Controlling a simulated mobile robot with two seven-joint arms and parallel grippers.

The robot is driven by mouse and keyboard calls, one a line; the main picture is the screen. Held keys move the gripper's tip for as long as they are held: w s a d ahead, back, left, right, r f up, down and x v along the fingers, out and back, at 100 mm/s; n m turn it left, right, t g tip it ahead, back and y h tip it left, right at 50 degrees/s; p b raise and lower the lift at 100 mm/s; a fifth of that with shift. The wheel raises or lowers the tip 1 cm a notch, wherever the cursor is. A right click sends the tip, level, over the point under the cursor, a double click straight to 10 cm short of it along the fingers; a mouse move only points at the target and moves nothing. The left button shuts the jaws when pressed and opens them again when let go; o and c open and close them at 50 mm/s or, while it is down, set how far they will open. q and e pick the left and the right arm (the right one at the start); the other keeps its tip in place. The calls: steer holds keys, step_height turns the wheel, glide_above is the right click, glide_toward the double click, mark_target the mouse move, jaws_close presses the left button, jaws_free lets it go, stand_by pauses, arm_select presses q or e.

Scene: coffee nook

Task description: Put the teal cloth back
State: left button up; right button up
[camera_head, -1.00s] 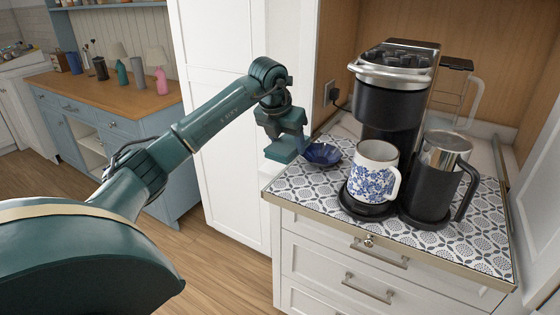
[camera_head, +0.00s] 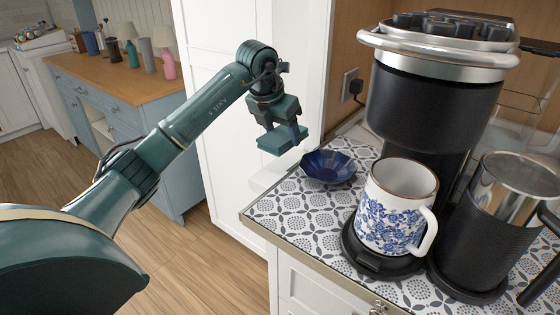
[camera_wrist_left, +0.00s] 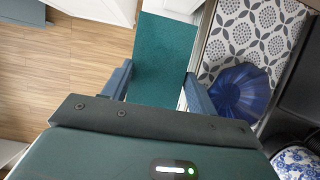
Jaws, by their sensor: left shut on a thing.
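The teal cloth (camera_wrist_left: 162,62) is a flat teal rectangle held between the fingers of my left gripper (camera_wrist_left: 158,90) in the left wrist view. In the head view the cloth (camera_head: 282,140) shows as a small teal block under my left gripper (camera_head: 284,132), which is shut on it. The gripper holds it in the air, left of the dark blue bowl and by the counter's left edge. My right gripper is not in view.
The dark blue bowl (camera_head: 328,166) sits on the patterned counter top (camera_head: 290,205). A blue floral mug (camera_head: 396,210) stands on the coffee maker (camera_head: 425,100) base, beside a black carafe (camera_head: 490,225). A blue cabinet (camera_head: 140,110) with several bottles stands far left.

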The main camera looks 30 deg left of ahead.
mark_target(279, 137)
arm_select(q)
step_height(279, 137, down, 3)
steer(key=shift+s, duration=0.1)
step_height(279, 137, down, 4)
steer(key=shift+f, duration=0.2)
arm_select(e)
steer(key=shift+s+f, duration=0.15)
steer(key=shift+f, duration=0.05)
arm_select(q)
steer(key=shift+f, duration=0.2)
steer(key=o, duration=0.9)
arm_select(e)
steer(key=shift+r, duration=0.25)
arm_select(q)
steer(key=shift+o, duration=0.2)
